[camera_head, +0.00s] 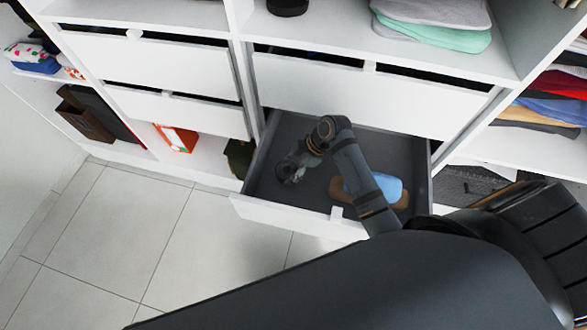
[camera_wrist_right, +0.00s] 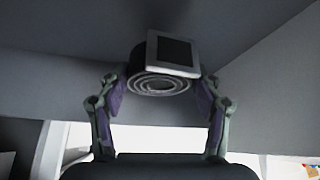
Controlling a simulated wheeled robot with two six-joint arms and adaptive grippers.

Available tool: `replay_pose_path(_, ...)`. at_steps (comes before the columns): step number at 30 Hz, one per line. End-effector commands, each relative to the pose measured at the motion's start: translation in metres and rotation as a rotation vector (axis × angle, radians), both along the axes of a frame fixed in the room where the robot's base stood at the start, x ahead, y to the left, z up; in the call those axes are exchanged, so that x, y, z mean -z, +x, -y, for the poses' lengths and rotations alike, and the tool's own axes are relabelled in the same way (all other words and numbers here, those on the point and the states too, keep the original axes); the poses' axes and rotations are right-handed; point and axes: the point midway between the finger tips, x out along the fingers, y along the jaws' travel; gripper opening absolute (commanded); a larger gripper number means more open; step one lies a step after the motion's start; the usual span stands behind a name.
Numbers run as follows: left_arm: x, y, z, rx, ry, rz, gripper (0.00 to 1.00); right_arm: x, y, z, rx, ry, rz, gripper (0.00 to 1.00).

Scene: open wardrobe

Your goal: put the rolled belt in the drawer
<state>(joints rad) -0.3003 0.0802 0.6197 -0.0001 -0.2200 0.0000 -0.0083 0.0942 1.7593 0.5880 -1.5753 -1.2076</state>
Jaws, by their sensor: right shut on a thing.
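The rolled belt (camera_wrist_right: 160,84) is a dark coil with a square, silver-framed buckle, seen in the right wrist view. My right gripper (camera_wrist_right: 163,98) is shut on it, with one finger on each side. In the head view my right gripper (camera_head: 291,170) is over the left part of the open drawer (camera_head: 285,209), which has a dark grey inside and a white front. The belt cannot be made out clearly there. My left gripper is not in view.
A light blue folded item (camera_head: 388,187) and a brown item (camera_head: 341,190) lie in the drawer's right part, partly behind my right forearm. Closed white drawers (camera_head: 360,95) are above. Folded clothes (camera_head: 438,22) lie on a shelf. The tiled floor in front is clear.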

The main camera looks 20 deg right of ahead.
Motion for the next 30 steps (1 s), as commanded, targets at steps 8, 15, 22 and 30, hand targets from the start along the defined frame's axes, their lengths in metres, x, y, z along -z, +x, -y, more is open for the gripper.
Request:
replay_pose_path(8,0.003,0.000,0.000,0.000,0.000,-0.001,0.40,0.021,0.000,0.000,0.000,0.001,-0.001,0.29)
replay_pose_path(15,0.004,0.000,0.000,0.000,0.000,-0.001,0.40,0.038,0.000,0.000,0.000,0.001,0.003,0.29)
replay_pose_path(22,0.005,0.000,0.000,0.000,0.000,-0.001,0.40,0.042,0.000,0.000,0.000,0.001,0.001,0.67)
replay_pose_path(30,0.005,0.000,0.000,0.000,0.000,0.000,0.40,0.041,0.000,0.000,0.000,0.001,0.001,0.88)
